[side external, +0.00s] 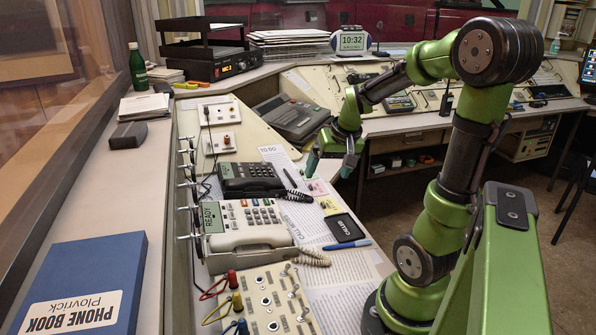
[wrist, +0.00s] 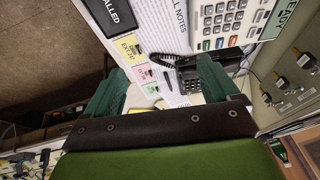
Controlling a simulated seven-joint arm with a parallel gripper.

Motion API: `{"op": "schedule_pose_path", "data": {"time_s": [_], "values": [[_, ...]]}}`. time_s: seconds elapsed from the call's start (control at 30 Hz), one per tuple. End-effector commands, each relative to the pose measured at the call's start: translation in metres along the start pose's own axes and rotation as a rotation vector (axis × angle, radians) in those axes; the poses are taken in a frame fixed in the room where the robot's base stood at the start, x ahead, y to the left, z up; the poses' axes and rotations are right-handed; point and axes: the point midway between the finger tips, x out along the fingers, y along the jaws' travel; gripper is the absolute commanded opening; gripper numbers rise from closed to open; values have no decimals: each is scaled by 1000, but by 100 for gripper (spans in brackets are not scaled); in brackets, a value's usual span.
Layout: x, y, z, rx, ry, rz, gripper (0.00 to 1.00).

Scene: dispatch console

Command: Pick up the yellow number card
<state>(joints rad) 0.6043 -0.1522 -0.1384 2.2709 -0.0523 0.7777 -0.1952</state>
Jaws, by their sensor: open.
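The yellow number card (side external: 330,206) lies flat on the papers of the desk, between a pink card (side external: 317,187) and the black CALLED plate (side external: 344,228). In the wrist view the yellow card (wrist: 130,47) shows beyond the jaws, left of centre, with the pink card (wrist: 147,71) and a green card (wrist: 150,88) in a row nearer the jaws. My gripper (side external: 331,161) is open and empty, above the desk and farther back than the yellow card. Both fingers show in the wrist view (wrist: 160,85), with nothing between them in grip.
A black phone (side external: 250,180) and a white phone (side external: 246,224) stand left of the cards, with coiled cords on the papers. A dark pen (side external: 290,178) and a blue pen (side external: 347,244) lie nearby. A plug panel (side external: 265,300) is in front.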

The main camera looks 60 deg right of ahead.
Motion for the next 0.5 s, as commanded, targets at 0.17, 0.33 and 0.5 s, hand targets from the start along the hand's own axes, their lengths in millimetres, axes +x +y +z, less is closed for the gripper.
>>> {"op": "schedule_pose_path", "data": {"time_s": [0.17, 0.33, 0.5], "values": [[22, 62, -34, -32, 10, 104, 88], [28, 64, -44, -129, 40, 116, 88], [62, 67, -45, -126, 35, 115, 88]]}}
